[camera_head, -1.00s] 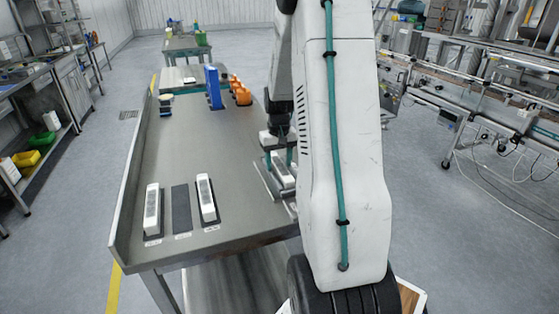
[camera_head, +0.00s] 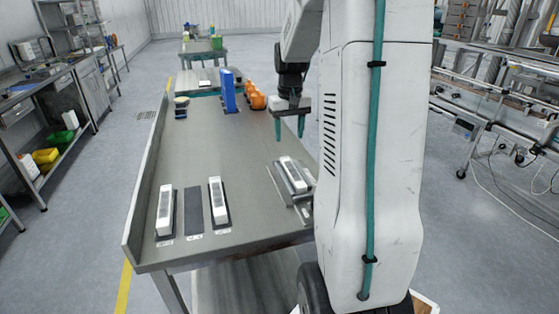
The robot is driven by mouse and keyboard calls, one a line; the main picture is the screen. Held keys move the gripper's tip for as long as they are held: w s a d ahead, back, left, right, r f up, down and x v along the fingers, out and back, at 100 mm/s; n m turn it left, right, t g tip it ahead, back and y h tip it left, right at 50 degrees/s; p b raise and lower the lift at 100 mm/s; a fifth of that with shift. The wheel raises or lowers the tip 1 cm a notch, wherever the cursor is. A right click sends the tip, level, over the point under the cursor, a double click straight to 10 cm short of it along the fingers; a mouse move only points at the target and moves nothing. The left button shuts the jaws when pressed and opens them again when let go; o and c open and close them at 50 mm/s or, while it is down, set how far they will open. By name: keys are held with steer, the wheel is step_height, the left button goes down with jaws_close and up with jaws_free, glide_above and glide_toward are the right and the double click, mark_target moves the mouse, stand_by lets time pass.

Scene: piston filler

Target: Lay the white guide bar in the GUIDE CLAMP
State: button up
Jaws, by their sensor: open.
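A white bar (camera_head: 293,174) lies in a grey metal fixture (camera_head: 303,198) near the table's right edge, which looks like the guide clamp. The bar lies lengthwise between the fixture's sides; whether it is fully seated cannot be told. Two similar white bars, one at the left (camera_head: 165,208) and one at the right (camera_head: 217,198), lie on dark pads at the front of the table. My gripper (camera_head: 290,136) is open and empty, its teal fingertips apart and pointing down. It is above and beyond the bar in the fixture, clear of it. My arm hides part of the table's right side.
An empty dark pad (camera_head: 193,211) lies between the two front bars. A blue block (camera_head: 228,92), orange items (camera_head: 256,101) and a small dark and yellow item (camera_head: 181,107) stand at the back. The table's middle (camera_head: 205,150) is clear. A raised rim runs along its left edge.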

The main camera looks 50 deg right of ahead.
steer(key=s+a+r+n, duration=0.15)
steer(key=a+r, duration=0.25)
steer(key=a, duration=0.6)
steer(key=s+a+r+n, duration=0.1)
steer(key=s+a+r, duration=0.2)
steer(key=a, duration=0.6)
steer(key=s+a+f+n+t, duration=0.1)
steer(key=s+a+n, duration=0.2)
steer(key=s+a, duration=1)
steer(key=shift+s+a+f, duration=0.2)
steer(key=shift+s+a, duration=0.15)
steer(key=shift+s, duration=0.7)
steer(key=shift+w+n, duration=0.1)
steer(key=shift+n, duration=0.15)
